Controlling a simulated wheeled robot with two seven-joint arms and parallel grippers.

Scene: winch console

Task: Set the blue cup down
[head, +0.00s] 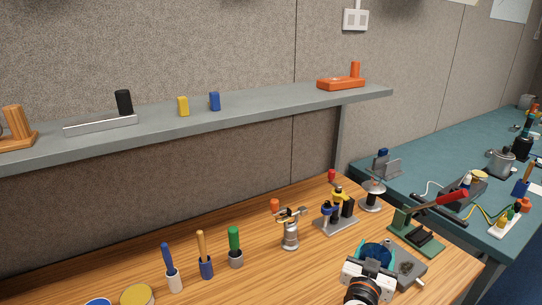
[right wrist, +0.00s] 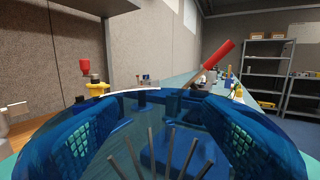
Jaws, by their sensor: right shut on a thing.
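My right gripper (head: 375,256) is at the lower right of the head view, over the right end of the wooden bench (head: 300,284). It is shut on the blue cup (head: 374,248), which shows only as a small dark-blue patch between the teal fingers. In the right wrist view the glossy blue cup (right wrist: 150,108) fills the lower half, with the textured finger pads at both sides. I cannot tell whether the cup's base touches anything. My left gripper is not in view.
Right beside the gripper is a grey plate with a dark coil (head: 408,267). Behind it stand a green stand with a red-handled lever (head: 425,218) and a yellow-and-black fixture (head: 338,208). Several upright handles in holders (head: 205,260) stand to the left. Bare wood lies between.

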